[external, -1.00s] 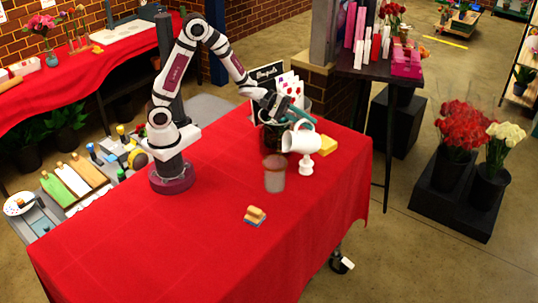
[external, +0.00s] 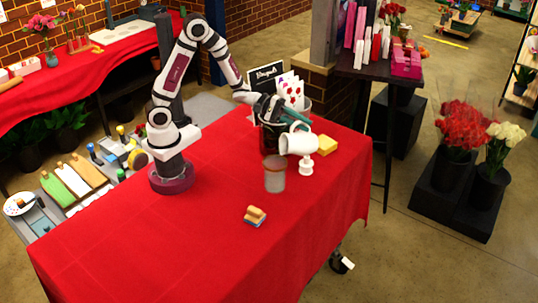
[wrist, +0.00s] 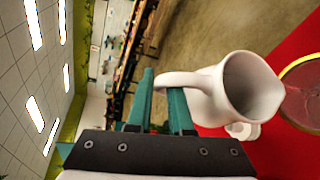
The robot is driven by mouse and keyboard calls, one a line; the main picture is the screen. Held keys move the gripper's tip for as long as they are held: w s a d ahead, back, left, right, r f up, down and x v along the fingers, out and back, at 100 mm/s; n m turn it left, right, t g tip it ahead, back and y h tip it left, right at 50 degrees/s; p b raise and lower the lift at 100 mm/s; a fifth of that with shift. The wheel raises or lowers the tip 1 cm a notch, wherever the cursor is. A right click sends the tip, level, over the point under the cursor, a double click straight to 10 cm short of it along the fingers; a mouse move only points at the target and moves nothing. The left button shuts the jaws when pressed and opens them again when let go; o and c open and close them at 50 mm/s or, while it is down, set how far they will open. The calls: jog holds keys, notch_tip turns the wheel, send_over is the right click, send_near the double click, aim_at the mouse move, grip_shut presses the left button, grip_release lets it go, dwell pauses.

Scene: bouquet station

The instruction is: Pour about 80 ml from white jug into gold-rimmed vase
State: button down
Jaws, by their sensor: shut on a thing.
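The white jug (external: 296,143) is held tipped far over, nearly on its side, above the table. In the wrist view the jug (wrist: 250,85) shows its open mouth and lip toward the gold-rimmed vase (wrist: 283,95). In the external view the clear vase (external: 275,178) stands upright on the red cloth, just below and left of the jug; its lower part looks greyish. My gripper (external: 303,127) is shut on the jug's handle, which shows between the teal fingers (wrist: 164,82) in the wrist view. No stream of liquid can be made out, and the liquid level is unclear.
A small white stand (external: 306,165) is close beside the vase. A dark bucket (external: 268,140) stands behind, with a yellow sponge (external: 326,145) to the right. A wooden-topped block (external: 255,215) lies in front. The red cloth (external: 200,235) is clear at front left.

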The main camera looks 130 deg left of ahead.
jog(key=shift+s+d, duration=0.2)
jog(key=shift+d, duration=0.15)
jog(key=shift+n+g+h, duration=0.3)
jog(key=shift+n+g, duration=0.5)
jog(key=shift+g, duration=0.1)
jog(key=a, duration=0.1)
jog(key=w+a, duration=0.1)
jog(key=a+f, duration=0.1)
jog(key=a, duration=0.1)
jog(key=shift+w, duration=0.4)
jog(key=a+f+g, duration=0.1)
jog(key=w+a+f+n+h+p, duration=0.1)
jog(key=f, duration=0.1)
jog(key=shift+n+g, duration=0.3)
jog(key=shift+g, duration=0.1)
jog(key=shift+a, duration=0.1)
jog(key=w+a+f+n+g+h+p, duration=0.3)
jog(key=w+a+f+g+h+p, duration=0.1)
jog(key=a+h+p, duration=0.1)
jog(key=shift+w+a+f+h+p, duration=0.2)
jog(key=shift+f+h+p, duration=0.2)
jog(key=shift+h+p, duration=0.3)
jog(key=shift+d, duration=0.1)
dwell(2.0)
